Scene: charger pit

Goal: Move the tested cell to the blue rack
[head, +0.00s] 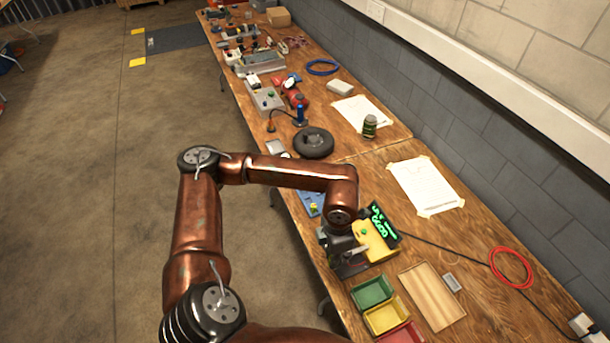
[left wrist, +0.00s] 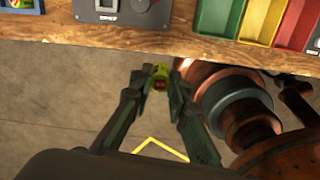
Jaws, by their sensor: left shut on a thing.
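My left gripper (head: 346,258) is beside the yellow tester (head: 376,246) in the head view. In the left wrist view its fingers (left wrist: 158,90) are shut on a small yellow-green cell (left wrist: 159,78), seen against the floor just off the table's edge. The held cell cannot be made out in the head view. The blue rack (head: 309,204) lies partly behind my forearm, with a yellow-green item in it; its corner also shows at the top left of the left wrist view (left wrist: 8,9). My right gripper is out of view.
Green (head: 371,291), yellow (head: 386,315) and red (head: 405,334) bins stand along the near edge. A wooden tray (head: 432,296) lies right of them. A black cable crosses toward a red coil (head: 511,268). A taped paper (head: 425,187) lies behind.

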